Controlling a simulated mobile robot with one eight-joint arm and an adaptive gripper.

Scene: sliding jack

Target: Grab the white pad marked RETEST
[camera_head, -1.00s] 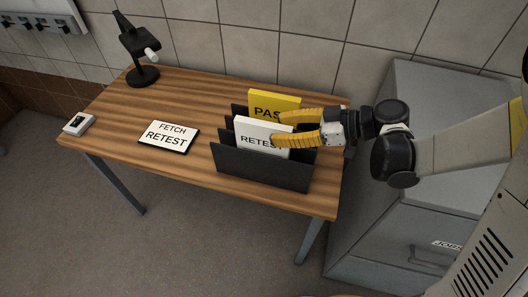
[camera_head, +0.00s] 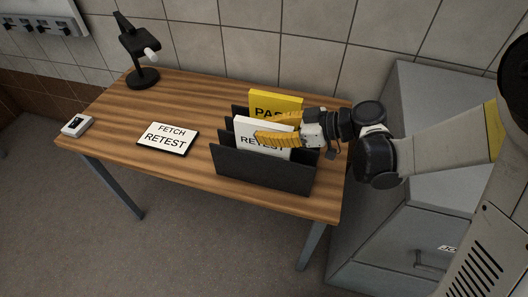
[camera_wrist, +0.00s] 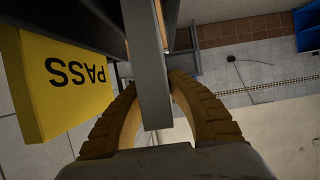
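The white pad (camera_head: 243,126) marked RETEST stands upright in the dark rack (camera_head: 262,172), its lower part hidden by the front wall. In the wrist view it is the grey slab (camera_wrist: 152,75), seen edge-on between my fingers. My gripper (camera_head: 271,130) reaches in from the right with one yellow finger in front of the pad and one behind it. In the wrist view my gripper (camera_wrist: 155,82) has its curved fingers drawn in, the tips against both faces. A yellow pad (camera_head: 275,101) marked PASS stands behind; it also shows in the wrist view (camera_wrist: 65,85).
A FETCH RETEST sign (camera_head: 168,138) lies flat on the wooden table (camera_head: 200,98), left of the rack. A black stand (camera_head: 140,60) is at the back left and a small white device (camera_head: 77,125) at the left edge. A grey cabinet (camera_head: 420,100) stands right of the table.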

